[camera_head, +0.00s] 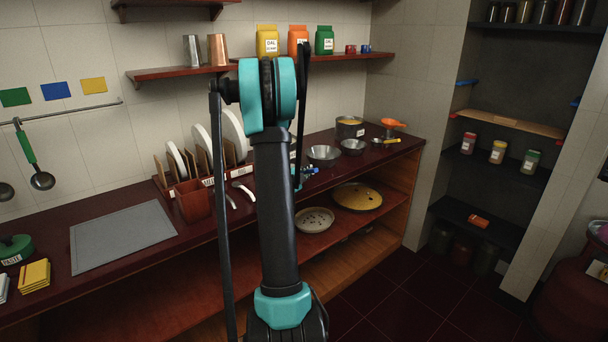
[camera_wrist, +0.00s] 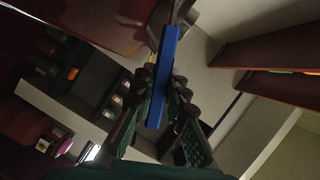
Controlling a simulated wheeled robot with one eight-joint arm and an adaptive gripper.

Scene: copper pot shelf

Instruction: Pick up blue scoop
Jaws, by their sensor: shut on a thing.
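The blue scoop (camera_wrist: 161,75) shows in the wrist view as a long blue handle between my fingers. My gripper (camera_wrist: 164,84) is shut on this handle, with one dark finger on each side. The far end of the scoop is dark and hard to make out at the top of the picture. In the head view a small bit of blue (camera_head: 311,170) shows just right of my arm, above the dark red counter. My arm hides most of my gripper there.
Metal bowls (camera_head: 324,154), a pot (camera_head: 349,128) and an orange scoop (camera_head: 393,123) stand on the counter's right part. A plate rack (camera_head: 207,182) and a brown box (camera_head: 193,199) stand left of my arm. A grey mat (camera_head: 122,236) lies farther left. A wall shelf (camera_head: 340,60) with jars hangs above.

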